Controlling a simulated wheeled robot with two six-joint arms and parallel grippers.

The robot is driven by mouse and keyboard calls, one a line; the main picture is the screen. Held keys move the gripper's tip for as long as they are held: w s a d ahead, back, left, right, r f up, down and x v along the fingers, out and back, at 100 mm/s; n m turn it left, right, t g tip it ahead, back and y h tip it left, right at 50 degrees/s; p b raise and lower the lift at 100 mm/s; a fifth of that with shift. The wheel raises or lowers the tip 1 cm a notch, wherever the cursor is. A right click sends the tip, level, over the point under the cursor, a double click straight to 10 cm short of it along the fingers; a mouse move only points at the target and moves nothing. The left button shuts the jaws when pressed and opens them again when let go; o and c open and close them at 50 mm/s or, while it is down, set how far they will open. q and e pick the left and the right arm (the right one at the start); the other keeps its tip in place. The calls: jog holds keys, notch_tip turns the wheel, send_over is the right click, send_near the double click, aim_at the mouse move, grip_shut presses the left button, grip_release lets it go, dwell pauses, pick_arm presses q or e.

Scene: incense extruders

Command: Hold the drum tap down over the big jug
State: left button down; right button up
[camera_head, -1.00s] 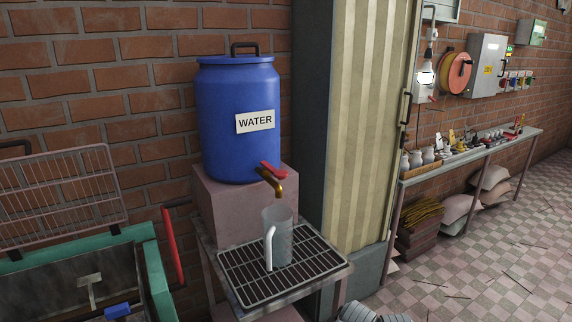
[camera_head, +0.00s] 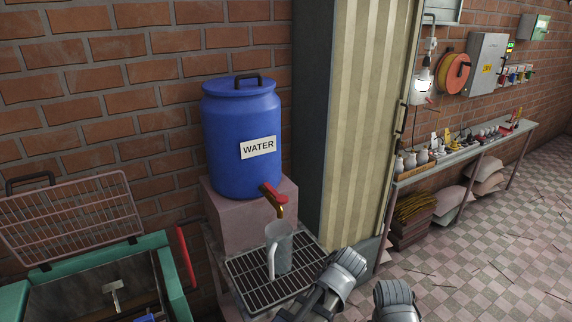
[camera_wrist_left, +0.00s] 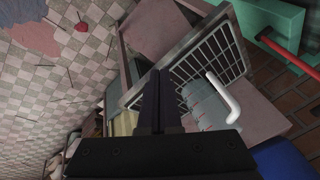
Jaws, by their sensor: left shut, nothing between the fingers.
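The blue water drum (camera_head: 235,125) stands on a pink block, with its lid on and a WATER label on its front. Its tap (camera_head: 281,210) is brassy, with a red lever (camera_head: 270,194), and points down over the big jug (camera_head: 281,252). The jug is clear grey with a white handle and stands upright on the drip grid. The jug (camera_wrist_left: 202,100) also shows in the left wrist view, right of my left gripper (camera_wrist_left: 160,78). That gripper is shut and empty, apart from the jug. The tap is not visible there.
A green-rimmed trough (camera_head: 160,240) with a raised wire lid (camera_head: 70,215) is at the left. A pale ribbed door (camera_head: 365,120) stands right of the drum. A long bench (camera_head: 450,160) is farther right, beside open tiled floor.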

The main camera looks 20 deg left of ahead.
pick_arm(q)
jog(key=w+a+r+n+t+y+p, duration=0.1)
jog(key=w+a+r+n+p, duration=0.1)
jog(key=r+p, duration=0.5)
jog(key=w+a+r+n+t+y+p, duration=0.1)
jog(key=w+a+r+n+p, duration=0.2)
jog(key=r, duration=1)
jog(key=w+a+r+n+t+y+p, duration=0.1)
jog(key=w+a+r+p, duration=0.4)
jog(key=r+p, duration=0.6)
jog(key=shift+w+a+n+y+p, duration=0.2)
jog(key=shift+w+n+y+p, duration=0.2)
jog(key=shift+w+n+p, duration=0.55)
jog(key=shift+f, duration=0.1)
